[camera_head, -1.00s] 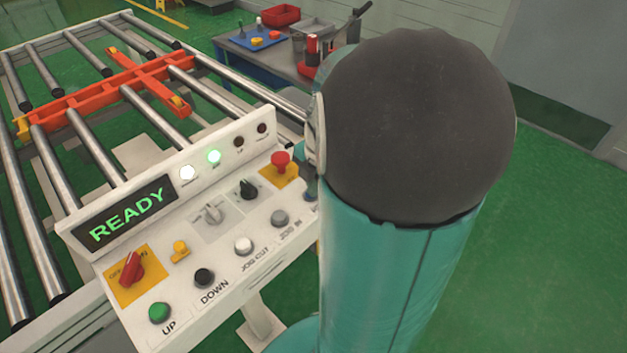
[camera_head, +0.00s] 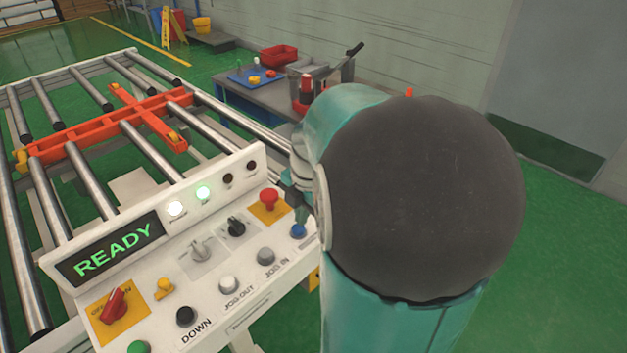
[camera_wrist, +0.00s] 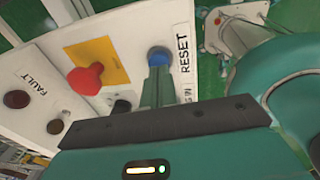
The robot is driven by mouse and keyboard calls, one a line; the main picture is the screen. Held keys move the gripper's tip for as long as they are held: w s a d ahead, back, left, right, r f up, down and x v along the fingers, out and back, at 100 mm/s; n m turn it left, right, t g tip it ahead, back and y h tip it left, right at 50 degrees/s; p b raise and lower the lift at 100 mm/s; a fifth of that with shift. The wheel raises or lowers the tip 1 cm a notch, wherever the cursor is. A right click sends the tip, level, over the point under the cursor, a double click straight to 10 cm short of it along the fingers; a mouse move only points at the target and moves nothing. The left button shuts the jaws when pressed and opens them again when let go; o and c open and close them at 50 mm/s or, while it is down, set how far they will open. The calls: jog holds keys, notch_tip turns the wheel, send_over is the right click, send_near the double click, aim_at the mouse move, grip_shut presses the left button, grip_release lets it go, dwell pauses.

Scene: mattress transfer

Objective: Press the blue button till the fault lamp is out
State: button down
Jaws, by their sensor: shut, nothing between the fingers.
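The blue button (camera_head: 298,231) is at the right end of the console's front row, beside the RESET label in the wrist view (camera_wrist: 159,55). My gripper (camera_wrist: 158,72) is shut and empty, its fingertips overlapping the button's near edge in the wrist view. I cannot tell whether they touch it. In the head view my gripper shows only partly, just above the button, beside my arm. The fault lamp (camera_wrist: 17,99) is dark red and looks unlit; it is the dark rightmost lamp in the head view (camera_head: 252,165).
The console (camera_head: 215,262) display reads READY; a white and a green lamp are lit. A red mushroom button (camera_head: 269,199) on a yellow plate stands close left of the blue one. A roller conveyor (camera_head: 95,140) lies behind, a cluttered table (camera_head: 250,100) beyond. Green floor is free at right.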

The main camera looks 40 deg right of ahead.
notch_tip(320, 180, up, 10)
jog(key=s, duration=0.1)
jog(key=shift+d+r, duration=0.2)
jog(key=shift+d, duration=0.1)
jog(key=shift+s, duration=0.15)
jog(key=s+a+m+t, duration=0.2)
jog(key=s+a+m, duration=0.1)
jog(key=a+m, duration=0.6)
jog(key=s+a+m+t, duration=0.2)
jog(key=s+a+m, duration=0.1)
jog(key=a+m, duration=0.6)
jog(key=shift+s+a+r+h, duration=0.2)
jog(key=shift+a+r+h, duration=0.1)
jog(key=shift+a, duration=1.45)
